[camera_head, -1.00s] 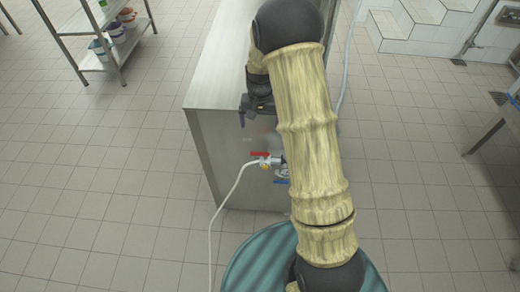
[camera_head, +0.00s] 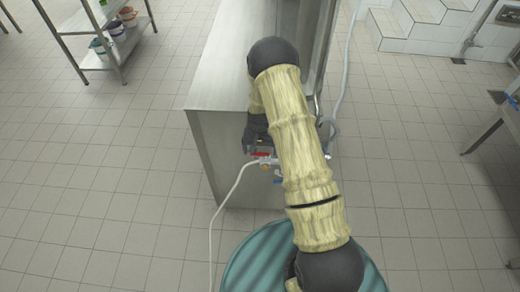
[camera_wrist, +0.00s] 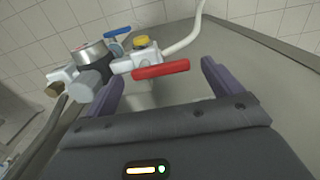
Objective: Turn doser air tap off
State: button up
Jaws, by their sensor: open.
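The air tap assembly shows in the wrist view with a red lever handle (camera_wrist: 160,70), a white valve body (camera_wrist: 128,62), a yellow knob (camera_wrist: 142,41) and a blue lever handle (camera_wrist: 117,32) behind. I cannot tell from the frames which lever is the doser air tap. My gripper (camera_wrist: 162,72) is open, its two purple fingers on either side of the red handle, which lies across the gap just ahead. Contact is not visible.
The steel cabinet (camera_head: 217,150) stands behind the taps. A white hose (camera_head: 225,200) runs from the valve down to the floor. A round teal-topped drum (camera_head: 245,262) stands in front, below my arm. A shelf (camera_head: 98,62) with buckets stands far left; tiled floor is clear there.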

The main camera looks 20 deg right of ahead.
jog(key=shift+f, duration=0.25)
jog(key=c, duration=1)
